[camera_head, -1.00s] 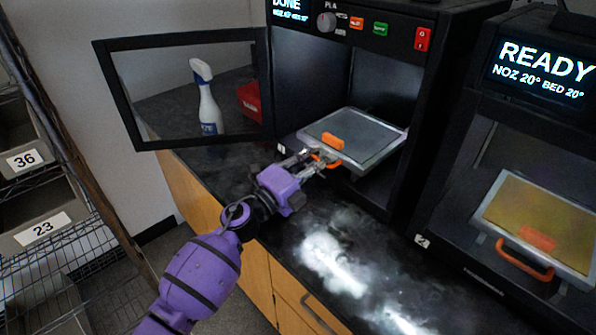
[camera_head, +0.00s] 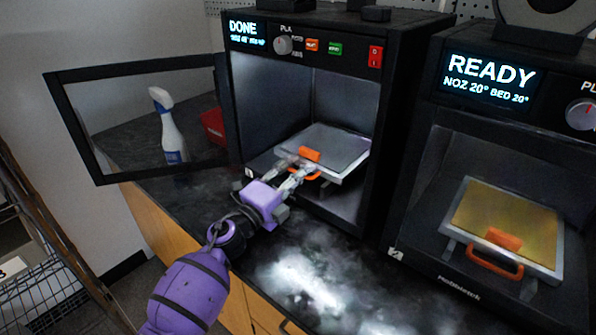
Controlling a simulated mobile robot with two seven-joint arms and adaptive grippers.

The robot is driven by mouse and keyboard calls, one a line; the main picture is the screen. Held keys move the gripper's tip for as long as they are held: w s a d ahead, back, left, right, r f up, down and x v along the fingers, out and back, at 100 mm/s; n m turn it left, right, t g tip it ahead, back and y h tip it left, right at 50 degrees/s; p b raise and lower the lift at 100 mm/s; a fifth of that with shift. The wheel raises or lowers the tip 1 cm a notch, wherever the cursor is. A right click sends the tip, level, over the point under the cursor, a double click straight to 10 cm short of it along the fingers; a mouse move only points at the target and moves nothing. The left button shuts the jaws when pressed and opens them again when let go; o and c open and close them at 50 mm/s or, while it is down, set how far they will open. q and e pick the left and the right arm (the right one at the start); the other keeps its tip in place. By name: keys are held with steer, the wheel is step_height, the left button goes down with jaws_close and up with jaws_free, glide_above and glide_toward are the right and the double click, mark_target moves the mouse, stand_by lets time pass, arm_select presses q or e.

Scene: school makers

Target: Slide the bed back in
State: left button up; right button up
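The print bed (camera_head: 330,146) is a grey plate with a light metal rim in the open left printer (camera_head: 300,100). Its front edge sticks out a little past the chamber opening. An orange block (camera_head: 309,154) lies on the plate near the front edge. An orange handle (camera_head: 304,174) is on the bed's front edge. My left gripper (camera_head: 293,170) is at this handle, with its fingers on either side of it. Whether the fingers are closed tight on the handle is too small to tell. My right gripper is not in view.
The left printer's framed door (camera_head: 148,176) stands open to the left, with a spray bottle (camera_head: 172,130) and a red bin (camera_head: 213,127) seen through it. A second printer (camera_head: 500,150) marked READY, with a gold bed (camera_head: 505,215), stands at right. The dark counter (camera_head: 310,275) in front is clear.

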arm_select(q)
steer(key=shift+r, duration=0.1)
steer(key=shift+s+a, duration=0.1)
steer(key=v, duration=1.1)
steer(key=shift+s+a, duration=0.2)
steer(key=shift+s, duration=0.15)
